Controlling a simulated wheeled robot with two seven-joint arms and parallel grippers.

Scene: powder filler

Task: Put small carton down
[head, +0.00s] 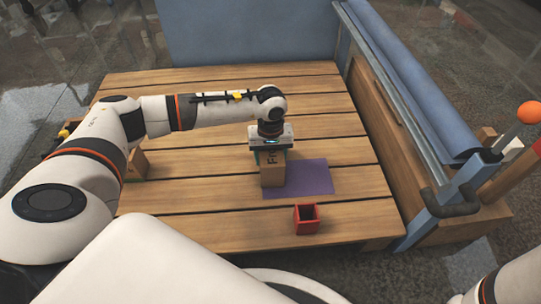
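A small brown carton (272,176) with dark lettering stands upright at the left part of a purple mat (312,178) on the wooden table (200,198). My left gripper (270,150) reaches over from the left and sits right at the carton's top. Its fingers are hidden behind the gripper body and the carton, so I cannot tell whether they grip it. I also cannot tell whether the carton's base touches the mat. My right gripper is out of view; only part of my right arm shows at the bottom right.
A small open red box (307,219) stands on the table in front of the mat. Another brown carton (137,165) is partly hidden behind my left arm. A blue-grey roll on a wooden frame (415,90) with a handle borders the table's right side. The table's back right is clear.

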